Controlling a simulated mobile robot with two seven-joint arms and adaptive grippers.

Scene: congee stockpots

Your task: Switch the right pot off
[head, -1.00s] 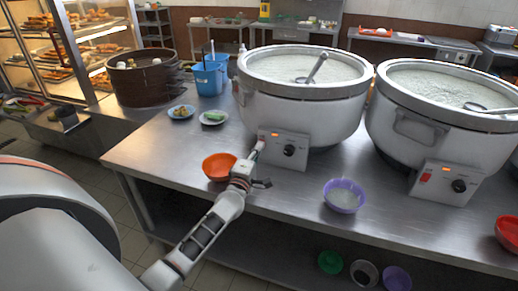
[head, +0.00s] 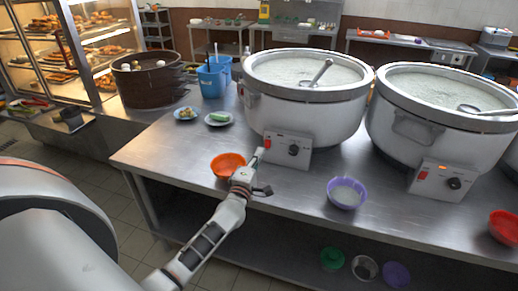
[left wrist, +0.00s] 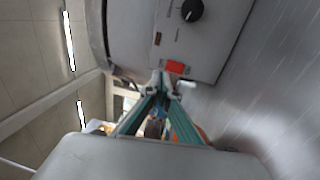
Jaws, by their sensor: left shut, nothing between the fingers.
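The right pot (head: 440,118) is a big white stockpot of congee with a ladle. Its front panel (head: 436,181) has a red switch (head: 423,175), a black knob (head: 454,183) and a small orange light. The left pot (head: 305,105) has a similar panel (head: 288,150). My left gripper (head: 258,156) is shut and empty, at the left edge of the left pot's panel, well away from the right pot. In the left wrist view its fingertips (left wrist: 165,82) are close to a red switch (left wrist: 175,67) below a black knob (left wrist: 192,10); I cannot tell whether they touch it.
On the steel table (head: 300,187) are an orange bowl (head: 228,165) beside my left gripper and a purple bowl (head: 346,193) between the panels. A red bowl (head: 503,227) stands at the right. A brown steamer (head: 148,82) and blue buckets (head: 212,78) stand at the back left.

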